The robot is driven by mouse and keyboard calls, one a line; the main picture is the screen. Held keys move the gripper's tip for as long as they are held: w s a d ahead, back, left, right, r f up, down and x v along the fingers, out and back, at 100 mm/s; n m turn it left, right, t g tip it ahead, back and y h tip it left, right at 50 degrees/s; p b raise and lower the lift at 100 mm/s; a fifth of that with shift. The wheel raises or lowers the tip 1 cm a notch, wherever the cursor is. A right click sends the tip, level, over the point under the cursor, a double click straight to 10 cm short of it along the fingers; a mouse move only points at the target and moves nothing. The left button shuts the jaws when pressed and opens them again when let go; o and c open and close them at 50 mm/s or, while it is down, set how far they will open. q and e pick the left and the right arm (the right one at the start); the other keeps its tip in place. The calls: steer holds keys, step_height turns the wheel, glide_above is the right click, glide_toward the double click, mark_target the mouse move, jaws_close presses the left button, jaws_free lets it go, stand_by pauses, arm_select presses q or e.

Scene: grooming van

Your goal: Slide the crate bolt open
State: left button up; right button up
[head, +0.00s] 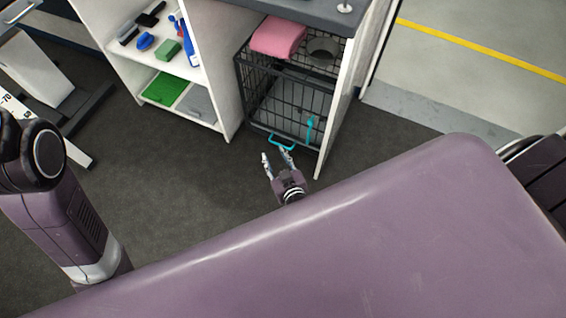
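The dark wire crate (290,102) stands in the bay under the counter, with its barred front facing me. A small upright turquoise part (309,127) sits on the right of that front and looks like the bolt; its exact position is too small to tell. A turquoise bar handle (284,143) is at the low front edge. My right gripper (277,157) is open, with its two fingertips apart, just below this handle. Nothing shows between the fingers; whether a fingertip touches the handle I cannot tell. My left gripper is out of view; only part of my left arm shows.
A pink folded towel (278,37) and a grey bowl (324,50) are at the crate's top. White shelves (196,58) on the left hold brushes and green items. A white panel (340,110) borders the crate's right side. Dark floor (170,190) in front is clear.

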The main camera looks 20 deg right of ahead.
steer(key=s+a+n+g+y+p, duration=0.1)
steer(key=s+g+p, duration=0.2)
steer(key=s+p, duration=0.5)
steer(key=shift+s+f+y, duration=0.25)
steer(key=shift+s+y, duration=0.15)
steer(key=shift+s, duration=0.15)
steer(key=shift+o, duration=0.2)
steer(key=shift+a, duration=0.1)
